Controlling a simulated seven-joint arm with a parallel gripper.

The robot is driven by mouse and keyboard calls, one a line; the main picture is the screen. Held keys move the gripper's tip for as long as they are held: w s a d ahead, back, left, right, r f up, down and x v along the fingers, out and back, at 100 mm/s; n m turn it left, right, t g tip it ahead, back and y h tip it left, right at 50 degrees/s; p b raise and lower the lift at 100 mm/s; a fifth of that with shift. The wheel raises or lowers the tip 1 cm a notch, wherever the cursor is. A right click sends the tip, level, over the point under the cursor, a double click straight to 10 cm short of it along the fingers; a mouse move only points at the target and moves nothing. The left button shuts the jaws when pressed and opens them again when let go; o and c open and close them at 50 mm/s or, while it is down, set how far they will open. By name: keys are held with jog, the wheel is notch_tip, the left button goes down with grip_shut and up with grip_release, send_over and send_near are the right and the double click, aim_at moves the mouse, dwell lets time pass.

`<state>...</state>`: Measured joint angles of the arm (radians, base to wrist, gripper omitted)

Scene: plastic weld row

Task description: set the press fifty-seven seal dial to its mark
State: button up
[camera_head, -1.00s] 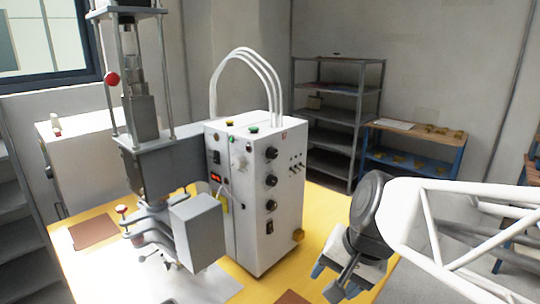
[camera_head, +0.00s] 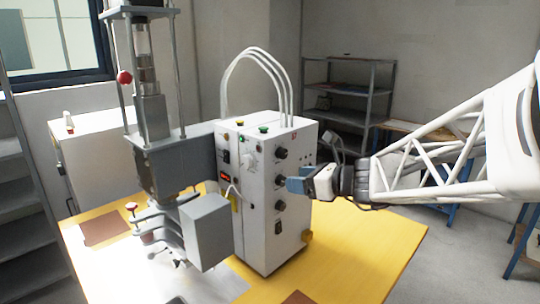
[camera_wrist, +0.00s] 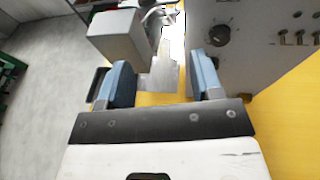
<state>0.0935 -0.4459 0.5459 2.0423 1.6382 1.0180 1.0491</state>
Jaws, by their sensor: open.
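My gripper (camera_head: 290,185) is beside this face, near the middle dial. In the wrist view its two blue fingers (camera_wrist: 163,80) are apart with nothing between them. One black dial (camera_wrist: 218,36) shows there beyond the right finger, outside the gap.
The grey press (camera_head: 160,160) with its grey block (camera_head: 206,232) stands left of the box. White hoses (camera_head: 258,55) arch above the box. Small toggle switches (camera_wrist: 300,39) sit near the dials. The yellow table (camera_head: 345,250) is clear at front right; shelves (camera_head: 345,100) stand behind.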

aim_at(285, 154)
jog(key=w+d+r+m+t, duration=0.1)
jog(key=w+d+m+t, duration=0.2)
jog(key=w+m, duration=0.4)
jog(key=shift+w+t, duration=0.25)
jog(key=shift+t, duration=0.45)
jog(key=shift+x, duration=3.9)
jog(key=c, duration=0.9)
